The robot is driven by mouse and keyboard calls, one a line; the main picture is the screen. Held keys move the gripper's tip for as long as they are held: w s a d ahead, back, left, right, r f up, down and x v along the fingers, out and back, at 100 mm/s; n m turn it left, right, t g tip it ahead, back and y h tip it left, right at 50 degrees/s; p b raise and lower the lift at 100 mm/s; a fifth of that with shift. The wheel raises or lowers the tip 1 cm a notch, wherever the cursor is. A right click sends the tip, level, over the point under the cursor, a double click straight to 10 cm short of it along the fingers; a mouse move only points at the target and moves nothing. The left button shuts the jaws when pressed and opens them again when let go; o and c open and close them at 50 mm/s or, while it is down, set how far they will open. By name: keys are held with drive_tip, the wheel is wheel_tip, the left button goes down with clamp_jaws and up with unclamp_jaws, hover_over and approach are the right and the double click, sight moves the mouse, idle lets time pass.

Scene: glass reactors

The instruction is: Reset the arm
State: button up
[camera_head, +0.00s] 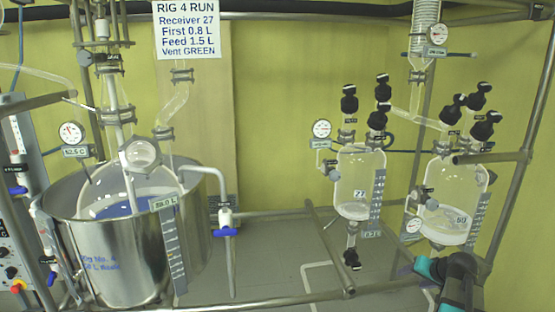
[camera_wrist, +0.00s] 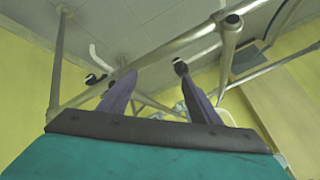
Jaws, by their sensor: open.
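My gripper (camera_wrist: 158,78) shows in the wrist view with two purple-grey fingers spread apart. It is open, and nothing is held between the fingers. Metal frame tubes and a grey tiled floor show beyond the fingertips. In the head view, my teal and black arm is at the lower right, in front of the rig's frame and below the right-hand receiver flask (camera_head: 455,195), labelled 50. Its fingers are hardly visible there.
A steel vessel (camera_head: 115,262) with a glass reactor stands at left. Receiver 27 (camera_head: 360,180) hangs at centre right, with black valve knobs above. Steel tubes (camera_head: 300,300) cross low in front. A sign (camera_head: 187,30) hangs at the top.

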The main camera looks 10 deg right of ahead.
drive_tip(key=s+a+f+n+g+y, duration=0.1)
drive_tip(key=s+a+f+n+g, duration=0.2)
drive_tip(key=a+f, duration=1)
drive_tip(key=s+a+f+g+y, duration=0.25)
drive_tip(key=s+a+f, duration=0.25)
drive_tip(key=a+f, duration=0.75)
drive_tip(key=s+a+f+n+g+h, duration=0.1)
drive_tip(key=s+a+f, duration=0.3)
drive_tip(key=s, duration=0.4)
drive_tip(key=s+a+f+n+g+h, duration=0.1)
drive_tip(key=s+a+f+g, duration=0.3)
drive_tip(key=s, duration=0.5)
drive_tip(key=s+a+f+n+g+h, duration=0.1)
drive_tip(key=s+a+f+n+g, duration=0.1)
drive_tip(key=s+a+f, duration=0.4)
drive_tip(key=s+f+g, duration=0.1)
drive_tip(key=s, duration=0.2)
drive_tip(key=shift+s+a+n, duration=0.15)
drive_tip(key=shift+s+n, duration=0.1)
drive_tip(key=shift+n, duration=0.15)
drive_tip(key=shift+f, duration=0.1)
